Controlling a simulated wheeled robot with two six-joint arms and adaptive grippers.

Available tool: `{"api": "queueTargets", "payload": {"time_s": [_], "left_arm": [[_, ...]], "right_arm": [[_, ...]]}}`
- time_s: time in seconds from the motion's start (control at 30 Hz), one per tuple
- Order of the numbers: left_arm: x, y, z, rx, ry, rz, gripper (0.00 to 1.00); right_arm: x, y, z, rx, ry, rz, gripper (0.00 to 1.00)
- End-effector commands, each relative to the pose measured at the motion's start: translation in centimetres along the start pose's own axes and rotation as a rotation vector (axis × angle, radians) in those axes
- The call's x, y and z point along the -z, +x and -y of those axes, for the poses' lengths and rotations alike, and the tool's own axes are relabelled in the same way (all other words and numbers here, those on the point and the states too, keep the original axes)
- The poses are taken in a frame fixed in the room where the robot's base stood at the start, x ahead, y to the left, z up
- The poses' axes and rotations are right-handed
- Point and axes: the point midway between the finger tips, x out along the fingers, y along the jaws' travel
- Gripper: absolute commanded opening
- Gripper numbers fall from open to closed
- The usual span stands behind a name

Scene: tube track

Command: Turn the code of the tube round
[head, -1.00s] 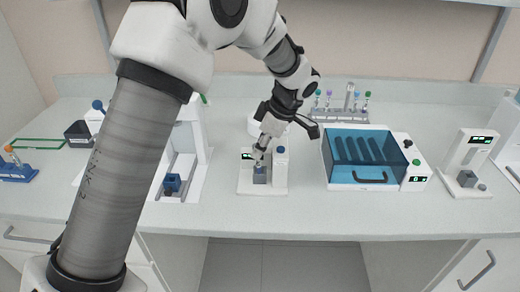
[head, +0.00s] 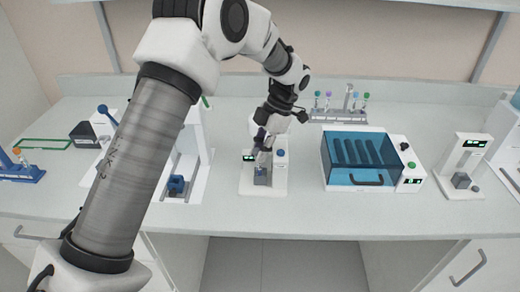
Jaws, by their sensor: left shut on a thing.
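My left gripper (head: 263,148) points down over a small white station (head: 279,182) with a green display and a blue button, in the middle of the bench in the head view. The gripper is shut on a tube, just above or in the station's grey block (head: 261,177). The tube is mostly hidden by the fingers and very small here. I cannot tell whether it touches the block. Its code cannot be made out. My right gripper is out of view.
A blue-lidded box (head: 359,154) stands to the right, with a rack of coloured-capped tubes (head: 339,115) behind it. A white device (head: 463,163) with a grey block is at far right. A blue rack (head: 19,171) lies at far left. The bench front is clear.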

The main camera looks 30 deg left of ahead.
Motion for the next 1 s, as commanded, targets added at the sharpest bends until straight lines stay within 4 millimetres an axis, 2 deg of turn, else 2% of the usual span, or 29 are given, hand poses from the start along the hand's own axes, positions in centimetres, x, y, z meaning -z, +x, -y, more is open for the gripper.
{"api": "queueTargets", "payload": {"time_s": [0.33,0.37,0.4,0.43,1.0], "left_arm": [[-0.12,0.34,0.01,0.0,0.002,-0.001,0.01],[-0.12,0.34,0.01,0.0,0.002,-0.001,0.25],[-0.12,0.34,0.01,0.0,0.002,-0.001,0.39],[-0.12,0.33,0.01,0.0,0.002,-0.001,0.47],[-0.13,0.27,0.0,-0.001,0.002,0.0,0.47]], "right_arm": [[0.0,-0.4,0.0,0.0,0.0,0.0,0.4],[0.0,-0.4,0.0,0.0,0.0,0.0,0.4],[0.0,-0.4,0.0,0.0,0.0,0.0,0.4],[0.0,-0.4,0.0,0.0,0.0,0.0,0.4],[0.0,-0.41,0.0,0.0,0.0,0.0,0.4]]}}
